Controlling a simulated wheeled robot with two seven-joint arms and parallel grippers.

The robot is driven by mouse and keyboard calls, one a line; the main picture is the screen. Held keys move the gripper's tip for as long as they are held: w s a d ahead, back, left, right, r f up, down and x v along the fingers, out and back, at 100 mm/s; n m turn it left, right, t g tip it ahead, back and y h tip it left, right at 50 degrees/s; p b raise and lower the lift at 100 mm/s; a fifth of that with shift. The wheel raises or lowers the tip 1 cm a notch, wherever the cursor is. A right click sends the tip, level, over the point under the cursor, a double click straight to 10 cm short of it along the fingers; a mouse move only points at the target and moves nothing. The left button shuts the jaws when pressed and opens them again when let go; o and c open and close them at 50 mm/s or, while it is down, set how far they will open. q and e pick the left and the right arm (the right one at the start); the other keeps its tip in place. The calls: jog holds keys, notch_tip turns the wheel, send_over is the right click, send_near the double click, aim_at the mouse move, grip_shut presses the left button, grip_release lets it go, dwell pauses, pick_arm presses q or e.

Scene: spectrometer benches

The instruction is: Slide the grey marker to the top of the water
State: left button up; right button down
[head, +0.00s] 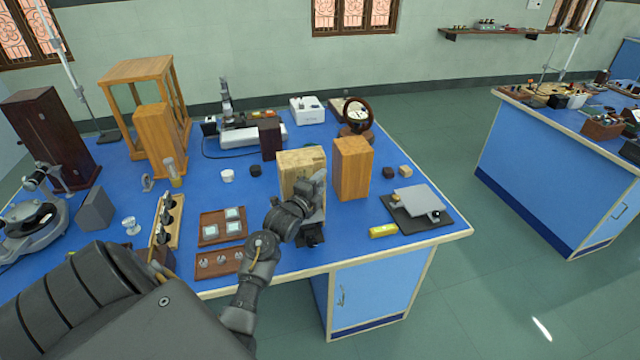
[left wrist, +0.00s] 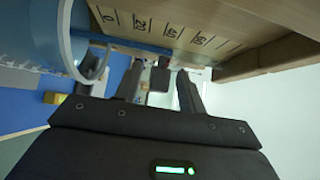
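A small dark grey block, which looks like the marker (left wrist: 160,78), sits between the fingertips of my left gripper (left wrist: 160,72) in the left wrist view. Narrow gaps seem to show on both sides of it, so the fingers look open around it. Beside it runs a pale wooden scale (left wrist: 180,34) with printed numbers from 0 upward. A thin bluish strip lies along the scale's edge; I cannot make out the water's top. In the head view my left gripper (head: 316,200) is against the front of the pale wooden stand (head: 300,165) and hides the marker. My right gripper is not in view.
An orange wooden block (head: 352,168) stands close right of the stand. A yellow box (head: 383,230) and a dark board with a grey plate (head: 417,202) lie farther right. Brown trays (head: 221,225) lie left of my gripper. The blue bench's front edge is close.

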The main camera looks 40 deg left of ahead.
pick_arm(q)
jog(key=s+d+b, duration=0.2)
jog(key=s+b, duration=0.1)
jog(key=s, duration=0.7)
jog(key=shift+s, duration=0.35)
